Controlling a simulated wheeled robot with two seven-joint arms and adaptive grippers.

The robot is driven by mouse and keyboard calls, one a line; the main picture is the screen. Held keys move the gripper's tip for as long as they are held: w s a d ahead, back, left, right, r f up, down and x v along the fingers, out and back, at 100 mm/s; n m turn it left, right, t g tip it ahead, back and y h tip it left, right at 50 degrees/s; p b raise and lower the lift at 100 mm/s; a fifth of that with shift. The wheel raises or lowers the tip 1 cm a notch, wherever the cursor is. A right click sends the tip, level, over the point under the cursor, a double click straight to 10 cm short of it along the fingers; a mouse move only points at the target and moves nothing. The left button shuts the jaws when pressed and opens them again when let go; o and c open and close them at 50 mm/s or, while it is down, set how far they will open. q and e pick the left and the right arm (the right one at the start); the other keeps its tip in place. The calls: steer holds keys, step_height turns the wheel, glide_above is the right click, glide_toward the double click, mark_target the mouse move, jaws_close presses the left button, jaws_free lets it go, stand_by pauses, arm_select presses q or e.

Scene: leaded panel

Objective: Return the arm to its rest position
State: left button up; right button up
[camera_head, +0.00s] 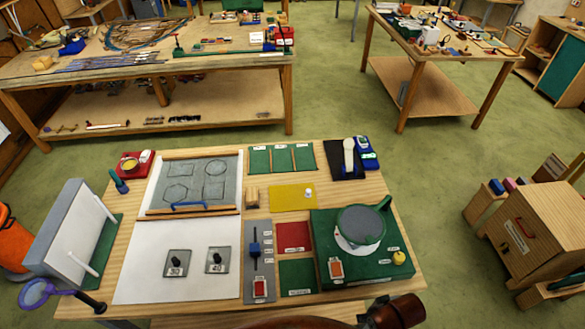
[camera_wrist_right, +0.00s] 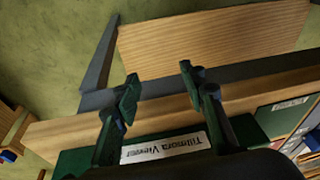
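My right gripper (camera_wrist_right: 158,84) shows in the right wrist view. Its two green fingers stand apart with nothing between them. It is over the edge of a wooden worktable (camera_wrist_right: 75,128), beside a dark green surface with a white printed label (camera_wrist_right: 165,146). In the head view no fingers of either gripper show. A dark, reddish-brown rounded part at the bottom right edge of the head view may belong to my arm; I cannot tell. My left gripper is not in view.
The worktable (camera_head: 365,187) holds a leaded panel (camera_head: 194,180), two numbered weights (camera_head: 177,263) (camera_head: 216,260), a green base (camera_head: 318,222) with a round grey disc (camera_head: 361,224), and an upright white panel (camera_head: 70,235). A wooden cabinet (camera_head: 525,225) stands right. Green floor (camera_head: 440,180) is clear between.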

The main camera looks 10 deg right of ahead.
step_height(320, 180, down, 31)
steer(key=s+n+h+b, duration=0.1)
steer(key=b, duration=0.4)
steer(key=s+f+g+b, duration=0.1)
steer(key=s+f+b, duration=0.4)
steer(key=s+f, duration=1.5)
step_height(320, 180, down, 4)
steer(key=shift+s+d+n+g, duration=0.25)
steer(key=shift+d+n+g, duration=0.15)
steer(key=shift+d, duration=0.05)
